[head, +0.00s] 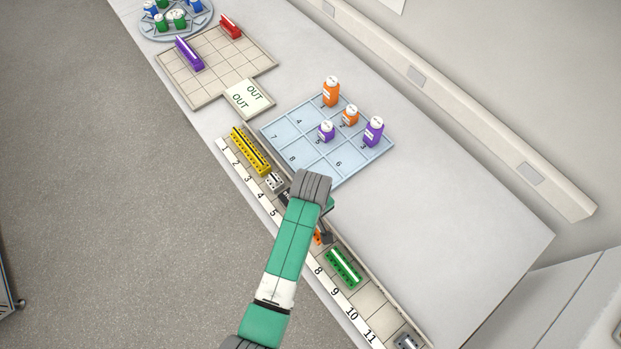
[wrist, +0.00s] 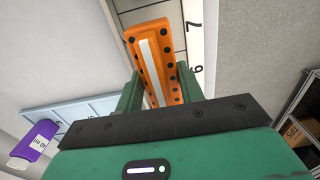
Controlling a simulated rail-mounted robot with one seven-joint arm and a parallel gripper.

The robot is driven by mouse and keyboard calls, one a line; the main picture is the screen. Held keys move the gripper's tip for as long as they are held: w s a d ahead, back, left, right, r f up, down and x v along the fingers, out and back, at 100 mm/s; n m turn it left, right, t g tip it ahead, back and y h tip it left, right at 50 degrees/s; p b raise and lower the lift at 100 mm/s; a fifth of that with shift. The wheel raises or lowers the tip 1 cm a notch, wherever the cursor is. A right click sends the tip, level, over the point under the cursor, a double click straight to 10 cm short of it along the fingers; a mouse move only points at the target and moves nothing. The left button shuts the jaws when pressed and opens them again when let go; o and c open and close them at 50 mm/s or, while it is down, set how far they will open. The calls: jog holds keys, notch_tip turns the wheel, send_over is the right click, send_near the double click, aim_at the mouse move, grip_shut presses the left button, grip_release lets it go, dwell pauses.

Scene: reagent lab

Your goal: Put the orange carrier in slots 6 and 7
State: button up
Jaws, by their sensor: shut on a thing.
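The orange carrier (wrist: 150,58), a long block with a white stripe and dark round holes, is between the two green fingers of my gripper (wrist: 160,74) in the wrist view. The gripper is shut on it. The numbers 6 and 7 on the white label strip (wrist: 196,35) are beside it. In the head view my arm covers most of the gripper, and only a small orange part of the carrier (head: 318,238) shows, between the black piece and the green carrier. I cannot tell whether the carrier is fully seated in the rail.
On the numbered rail (head: 369,301), a yellow carrier (head: 250,152), a small white one (head: 274,181) and a green one (head: 343,267) stand. A blue grid tray (head: 285,130) with bottles lies behind. A beige grid board (head: 215,80) bears purple and red carriers. The right of the bench is clear.

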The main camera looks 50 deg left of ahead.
jog(key=shift+f, duration=1.85)
jog(key=shift+f, duration=0.15)
jog(key=o, duration=0.8)
notch_tip(320, 180, up, 12)
jog(key=shift+r+p, duration=0.2)
jog(key=shift+p, duration=0.15)
